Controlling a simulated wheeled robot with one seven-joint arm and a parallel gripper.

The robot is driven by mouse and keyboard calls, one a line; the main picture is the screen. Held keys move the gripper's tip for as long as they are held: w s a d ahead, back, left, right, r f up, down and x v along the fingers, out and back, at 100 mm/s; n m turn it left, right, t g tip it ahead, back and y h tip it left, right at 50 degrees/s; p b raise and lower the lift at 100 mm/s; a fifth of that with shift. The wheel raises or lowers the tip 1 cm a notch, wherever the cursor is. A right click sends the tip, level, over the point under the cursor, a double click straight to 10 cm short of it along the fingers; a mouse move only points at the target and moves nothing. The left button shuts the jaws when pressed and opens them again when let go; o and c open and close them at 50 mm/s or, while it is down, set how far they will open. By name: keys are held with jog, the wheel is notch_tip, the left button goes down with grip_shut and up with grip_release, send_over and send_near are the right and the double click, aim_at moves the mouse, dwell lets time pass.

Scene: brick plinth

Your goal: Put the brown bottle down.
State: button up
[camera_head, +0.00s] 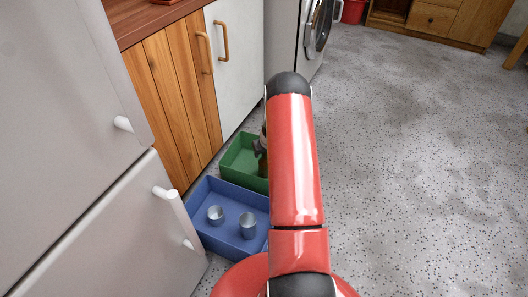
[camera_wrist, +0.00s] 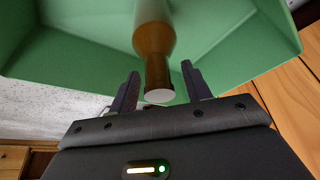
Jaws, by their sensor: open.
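The brown bottle (camera_wrist: 153,40) is inside the green box (camera_wrist: 85,55), its neck and pale cap pointing toward my wrist camera. My gripper (camera_wrist: 158,88) is open, with one finger on each side of the bottle's neck and a visible gap on both sides. In the head view, a small part of the bottle (camera_head: 262,166) shows in the green box (camera_head: 232,150), upright as far as I can tell. My red arm hides the rest of it and the box's right side. My gripper (camera_head: 258,149) is partly hidden there too.
A blue box (camera_head: 205,232) with two metal cups (camera_head: 215,214) (camera_head: 248,224) stands in front of the green box. Wooden and white cabinets (camera_head: 172,95) and a fridge (camera_head: 70,90) border the left. The speckled floor (camera_head: 420,170) at right is clear.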

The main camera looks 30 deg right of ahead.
jog(key=d+v, duration=0.1)
jog(key=v, duration=1.1)
jog(key=s+a+r+n+y, duration=0.1)
jog(key=s+a+r, duration=0.2)
jog(key=a+r, duration=0.75)
jog(key=s+a+r+n, duration=0.1)
jog(key=s+a+r, duration=0.2)
jog(key=a+r, duration=0.75)
jog(key=s+a+r, duration=0.2)
jog(key=s+r, duration=0.1)
jog(key=s, duration=0.4)
jog(key=s+a+r, duration=0.3)
jog(key=s+r, duration=0.1)
jog(key=s, duration=0.4)
jog(key=s+a+r+t, duration=0.1)
jog(key=s+a+r, duration=0.2)
jog(key=s, duration=0.4)
jog(key=shift+s+r+p, duration=0.2)
jog(key=shift+r+p, duration=0.15)
jog(key=shift+r, duration=0.05)
jog(key=shift+a, duration=0.1)
